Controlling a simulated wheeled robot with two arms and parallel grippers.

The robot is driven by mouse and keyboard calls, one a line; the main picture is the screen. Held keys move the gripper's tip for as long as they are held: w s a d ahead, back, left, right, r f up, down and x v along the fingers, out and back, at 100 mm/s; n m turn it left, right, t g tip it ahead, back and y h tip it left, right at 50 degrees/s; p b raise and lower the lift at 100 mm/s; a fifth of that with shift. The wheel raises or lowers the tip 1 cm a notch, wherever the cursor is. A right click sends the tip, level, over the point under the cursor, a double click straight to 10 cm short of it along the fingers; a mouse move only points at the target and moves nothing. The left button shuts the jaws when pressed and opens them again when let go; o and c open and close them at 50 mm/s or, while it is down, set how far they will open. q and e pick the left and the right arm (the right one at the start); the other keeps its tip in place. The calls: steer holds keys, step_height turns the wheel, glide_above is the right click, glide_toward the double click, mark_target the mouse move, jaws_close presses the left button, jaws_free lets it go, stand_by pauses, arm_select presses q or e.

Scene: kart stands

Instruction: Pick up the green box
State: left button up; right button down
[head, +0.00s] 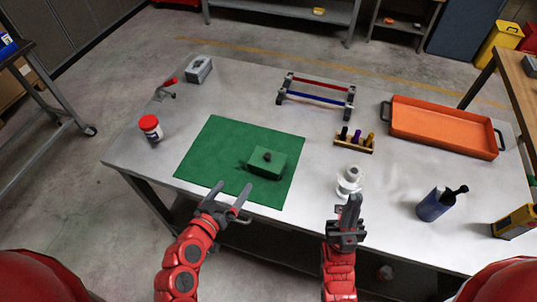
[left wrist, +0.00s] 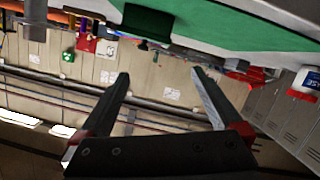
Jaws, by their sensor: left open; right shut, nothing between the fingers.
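The green box (head: 266,163), with a dark knob on top, sits on the green mat (head: 215,150) on the grey table. In the left wrist view, the box (left wrist: 147,22) is a dark green block at the top, beside the brighter mat (left wrist: 225,22). My left gripper (head: 233,187) is open and empty near the mat's front edge, short of the box and apart from it. Its two spread fingers show in the left wrist view (left wrist: 160,76). My right gripper (head: 350,205) is shut and empty, right of the mat, near the white round part (head: 349,180).
A red-lidded jar (head: 150,127) stands left of the mat. A rack with red and blue bars (head: 318,91), a small holder (head: 353,143) and an orange tray (head: 443,126) are behind and right. A blue container (head: 435,205) stands at right. The mat around the box is clear.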

arm_select(q)
steer(key=w+d+f+b, duration=0.1)
steer(key=b, duration=0.1)
steer(key=w+d+b, duration=0.1)
steer(key=b, duration=0.1)
steer(key=shift+w+f, duration=0.35)
steer(key=shift+w, duration=0.05)
steer(key=p, duration=0.3)
glide_toward(264, 152)
steer(key=shift+w, duration=0.6)
steer(key=shift+x, duration=0.75)
steer(key=shift+w+d+f+p, duration=0.1)
steer(key=shift+w+d+p, duration=0.15)
steer(key=shift+w+p, duration=0.15)
steer(key=p+x, duration=0.2)
steer(key=x, duration=0.1)
steer(key=shift+w+d+f, duration=0.25)
steer(key=shift+d, duration=0.05)
steer(key=shift+w+f, duration=0.1)
steer(key=shift+w, duration=0.05)
steer(key=c, duration=1.1)
